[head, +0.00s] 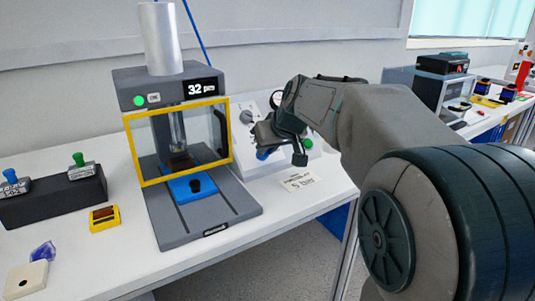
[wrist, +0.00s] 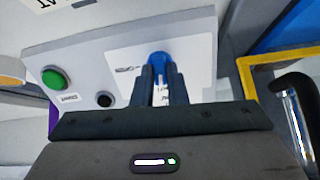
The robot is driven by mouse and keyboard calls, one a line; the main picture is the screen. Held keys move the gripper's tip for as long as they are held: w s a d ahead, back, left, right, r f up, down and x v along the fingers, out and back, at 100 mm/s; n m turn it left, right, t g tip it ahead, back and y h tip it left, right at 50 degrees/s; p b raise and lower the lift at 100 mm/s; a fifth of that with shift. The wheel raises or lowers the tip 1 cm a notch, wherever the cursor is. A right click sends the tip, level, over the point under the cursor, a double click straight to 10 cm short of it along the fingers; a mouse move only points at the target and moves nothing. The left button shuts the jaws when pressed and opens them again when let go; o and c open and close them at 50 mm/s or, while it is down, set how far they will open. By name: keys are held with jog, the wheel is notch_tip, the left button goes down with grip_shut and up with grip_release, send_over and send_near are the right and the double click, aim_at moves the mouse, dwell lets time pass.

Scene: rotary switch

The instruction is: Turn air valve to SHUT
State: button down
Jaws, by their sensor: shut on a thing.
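The air valve is a blue knob (head: 264,154) low on the sloped light-grey control panel (head: 252,170), right of the press. The blue knob (wrist: 159,59) also shows in the wrist view, on a white label plate whose small print I cannot read fully. My gripper (head: 268,146) reaches the panel from the right. In the wrist view my gripper (wrist: 159,72) has its two dark fingers shut on the blue knob, one on each side. The fingers hide much of the knob and part of its label, so I cannot tell its setting.
The press (head: 216,213) with a yellow-framed guard stands close left of my gripper. The panel also carries a grey knob (head: 246,117) and a green button (wrist: 54,79). A "5 bar" card (head: 298,181) lies in front. A dark valve block (head: 55,199) stands far left.

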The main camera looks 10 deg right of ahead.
jog(key=shift+r+n, duration=0.1)
jog(key=shift+n, duration=0.5)
jog(key=c, duration=1.4)
grip_release()
jog(key=shift+c, duration=0.2)
jog(key=p+v, duration=0.3)
jog(key=v, duration=1)
jog(key=shift+s+r, duration=0.25)
jog(key=shift+s, duration=0.05)
jog(key=shift+d, duration=0.1)
